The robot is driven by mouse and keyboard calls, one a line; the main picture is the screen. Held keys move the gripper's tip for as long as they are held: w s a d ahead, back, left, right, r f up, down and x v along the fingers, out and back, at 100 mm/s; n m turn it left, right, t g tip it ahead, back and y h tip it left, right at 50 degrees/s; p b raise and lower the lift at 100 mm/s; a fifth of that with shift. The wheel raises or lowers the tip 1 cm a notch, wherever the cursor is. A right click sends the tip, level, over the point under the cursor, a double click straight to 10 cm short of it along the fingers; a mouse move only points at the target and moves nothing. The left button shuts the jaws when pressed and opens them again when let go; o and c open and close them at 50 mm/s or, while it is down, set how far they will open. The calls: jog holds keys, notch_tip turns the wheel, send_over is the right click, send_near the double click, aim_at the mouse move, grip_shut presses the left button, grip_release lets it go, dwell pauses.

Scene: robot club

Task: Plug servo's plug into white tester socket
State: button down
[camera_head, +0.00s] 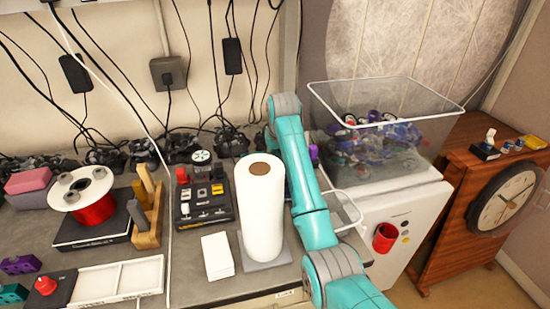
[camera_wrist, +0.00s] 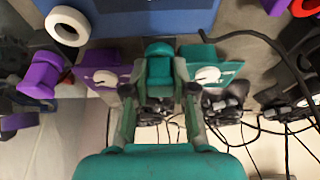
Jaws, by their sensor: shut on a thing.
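In the wrist view my gripper (camera_wrist: 160,90) is shut on a teal knob-like piece (camera_wrist: 159,58), which seems to be the plug. The piece's lower part and any cable on it are hidden. A purple box (camera_wrist: 103,78) and a teal box (camera_wrist: 212,68), each with a white round part, sit to either side; they look like servos. A white ring (camera_wrist: 66,26), possibly the white socket, lies at the upper left, apart from my gripper. A purple spool-shaped piece (camera_wrist: 38,75) is at the left. In the head view my arm hides my gripper.
In the head view a white paper roll (camera_head: 262,210) stands left of my arm. A black control panel (camera_head: 205,200), a red spool (camera_head: 92,205) and a white tray (camera_head: 118,280) are further left. A clear bin (camera_head: 390,150) stands right. Dark cables hang along the wall.

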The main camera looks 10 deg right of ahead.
aim_at(275, 154)
jog(key=shift+r, duration=1.15)
dwell(0.4)
jog(key=shift+r, duration=1.65)
